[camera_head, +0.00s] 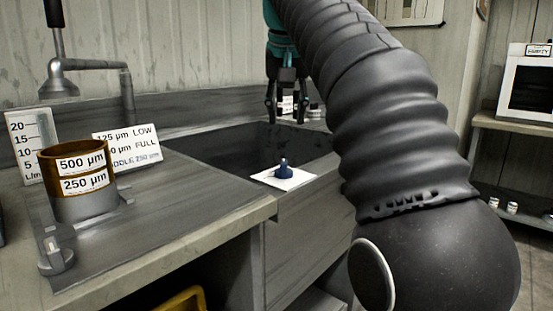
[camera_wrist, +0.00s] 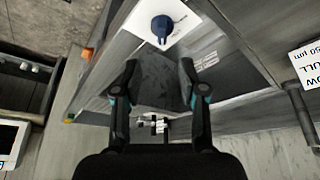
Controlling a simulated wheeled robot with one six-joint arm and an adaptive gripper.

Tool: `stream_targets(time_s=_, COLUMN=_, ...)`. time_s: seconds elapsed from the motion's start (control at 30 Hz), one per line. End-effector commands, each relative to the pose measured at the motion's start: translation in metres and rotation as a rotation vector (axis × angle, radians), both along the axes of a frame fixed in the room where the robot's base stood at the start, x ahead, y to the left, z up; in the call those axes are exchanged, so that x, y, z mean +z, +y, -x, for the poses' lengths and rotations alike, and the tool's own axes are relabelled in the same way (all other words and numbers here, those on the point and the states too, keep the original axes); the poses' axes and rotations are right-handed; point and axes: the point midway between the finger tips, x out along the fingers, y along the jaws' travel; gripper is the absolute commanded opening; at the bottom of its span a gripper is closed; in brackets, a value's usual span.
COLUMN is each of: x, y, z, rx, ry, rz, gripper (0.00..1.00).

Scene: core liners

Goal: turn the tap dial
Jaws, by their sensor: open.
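The tap dial (camera_head: 283,169) is a small dark blue knob with a pale mark, on a white plate (camera_head: 297,182) at the front edge of the sink. The dial also shows at the top of the wrist view (camera_wrist: 162,28), with its white plate around it. My gripper (camera_head: 285,118) points down over the sink, behind and above the dial, and is apart from it. In the wrist view my gripper (camera_wrist: 159,70) has its two fingers spread with nothing between them. The dial lies beyond the fingertips there.
The sink basin (camera_head: 225,147) is below my gripper. Left of it stand a brown-and-grey sieve stack (camera_head: 80,158), a white label card (camera_head: 140,155), a scale card (camera_head: 28,140) and a grey spout (camera_head: 60,85). A shelf with a white-framed box (camera_head: 530,85) is at right.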

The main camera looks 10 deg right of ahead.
Motion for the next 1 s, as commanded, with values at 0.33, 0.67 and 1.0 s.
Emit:
stream_targets(time_s=0.33, x=0.008, y=0.002, z=-0.013, rx=-0.029, ry=0.005, rz=-0.005, gripper=0.42)
stream_targets(time_s=0.67, x=-0.026, y=-0.001, z=-0.026, rx=-0.029, ry=0.007, rz=-0.005, gripper=0.42)
stream_targets(time_s=1.0, x=-0.08, y=-0.007, z=-0.047, rx=-0.03, ry=0.008, rz=-0.006, gripper=0.42)
